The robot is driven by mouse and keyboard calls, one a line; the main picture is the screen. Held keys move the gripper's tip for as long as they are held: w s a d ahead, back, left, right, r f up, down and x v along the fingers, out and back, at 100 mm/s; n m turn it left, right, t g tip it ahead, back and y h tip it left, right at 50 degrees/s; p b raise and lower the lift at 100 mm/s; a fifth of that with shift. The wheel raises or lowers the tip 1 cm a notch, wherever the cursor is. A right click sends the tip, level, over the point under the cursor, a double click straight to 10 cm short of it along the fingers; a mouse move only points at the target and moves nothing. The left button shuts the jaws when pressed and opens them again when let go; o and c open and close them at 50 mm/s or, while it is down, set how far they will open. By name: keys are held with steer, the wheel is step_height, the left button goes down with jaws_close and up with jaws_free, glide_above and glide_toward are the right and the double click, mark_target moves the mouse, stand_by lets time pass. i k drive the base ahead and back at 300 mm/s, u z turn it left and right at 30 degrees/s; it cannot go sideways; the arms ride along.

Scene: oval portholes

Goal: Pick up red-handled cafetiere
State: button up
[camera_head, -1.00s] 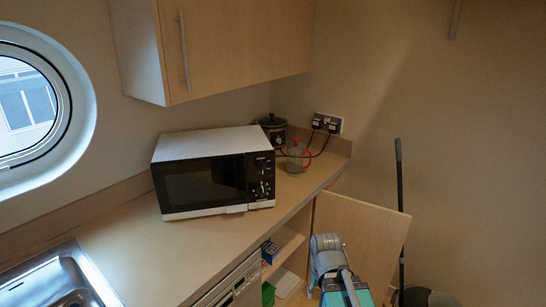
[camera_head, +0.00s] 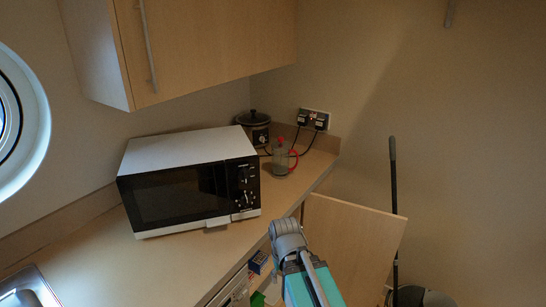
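The red-handled cafetiere (camera_head: 281,158) stands upright on the worktop (camera_head: 190,254) near its far end, right of the microwave. It is a clear glass jug with a red lid knob, and its red handle points right. Part of my arm shows at the bottom centre, grey and teal, in front of the open cupboard. My gripper's fingers cannot be made out, and the arm is well apart from the cafetiere.
A silver and black microwave (camera_head: 190,190) stands left of the cafetiere. A slow cooker (camera_head: 254,128) and sockets with black cables (camera_head: 313,120) are behind it. A cupboard door (camera_head: 352,240) stands open below. A wall cupboard (camera_head: 205,45) hangs above the microwave.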

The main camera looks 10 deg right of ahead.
mark_target(281, 152)
steer(key=z, duration=0.25)
steer(key=i, duration=0.9)
steer(key=z, duration=0.7)
